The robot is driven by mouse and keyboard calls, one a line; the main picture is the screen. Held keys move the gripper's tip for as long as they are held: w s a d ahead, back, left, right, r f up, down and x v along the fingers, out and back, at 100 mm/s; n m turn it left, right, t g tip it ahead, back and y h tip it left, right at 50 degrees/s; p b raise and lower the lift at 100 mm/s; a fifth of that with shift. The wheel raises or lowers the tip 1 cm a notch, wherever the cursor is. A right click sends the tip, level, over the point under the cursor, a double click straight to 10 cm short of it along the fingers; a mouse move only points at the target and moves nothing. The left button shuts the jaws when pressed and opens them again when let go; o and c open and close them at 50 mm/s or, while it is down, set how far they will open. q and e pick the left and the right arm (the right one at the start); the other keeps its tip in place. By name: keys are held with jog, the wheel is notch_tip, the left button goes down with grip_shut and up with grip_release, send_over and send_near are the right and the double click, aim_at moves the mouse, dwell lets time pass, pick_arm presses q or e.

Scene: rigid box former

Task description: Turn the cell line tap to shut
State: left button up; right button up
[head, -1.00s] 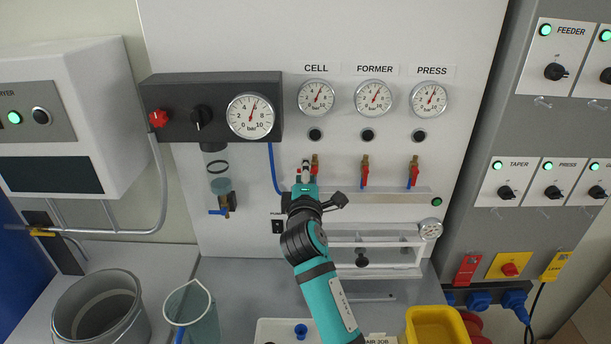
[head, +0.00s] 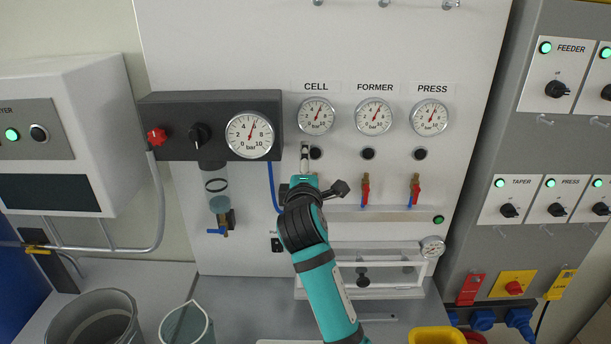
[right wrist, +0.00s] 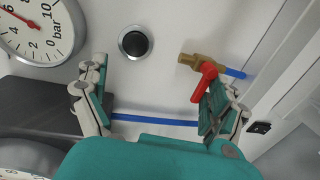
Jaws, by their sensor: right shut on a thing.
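The cell line tap shows in the right wrist view as a brass body (right wrist: 207,62) with a red handle (right wrist: 205,82). The handle sticks out across the body, beside the inner side of the right-hand finger. In the head view my right gripper (head: 304,160) is below the CELL gauge (head: 316,117) and hides the cell tap. The CELL gauge needle stands off zero, pointing upward. My left gripper is not in view.
The FORMER tap (head: 365,190) and PRESS tap (head: 414,190) stand to the right, handles down. A black round fitting (right wrist: 135,42) lies near my fingers. A dark regulator block (head: 180,125) with a large gauge is to the left. A blue hose (head: 272,188) runs close by.

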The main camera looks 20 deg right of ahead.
jog(key=shift+s+a+r+t, duration=0.15)
jog(key=shift+s+r, duration=0.15)
jog(key=shift+r, duration=0.15)
jog(key=shift+s+a+r+t, duration=0.15)
jog(key=shift+s+r, duration=0.15)
jog(key=shift+r, duration=0.15)
jog(key=shift+c, duration=0.5)
jog(key=shift+s+f+p, duration=0.1)
jog(key=shift+f+p, duration=0.05)
jog(key=shift+p, duration=0.15)
jog(key=shift+c, duration=0.7)
jog(key=shift+s, duration=0.3)
jog(key=c, duration=0.5)
jog(key=shift+f+p+v, duration=0.25)
jog(key=shift+p+v, duration=0.35)
jog(key=shift+v, duration=2.55)
jog(key=shift+f+p+v, duration=0.3)
jog(key=shift+p+v, duration=0.3)
jog(key=shift+v, duration=2.6)
jog(key=shift+f+p+v, duration=0.25)
jog(key=shift+p+v, duration=0.35)
jog(key=shift+v, duration=2.55)
jog(key=shift+c, duration=0.2)
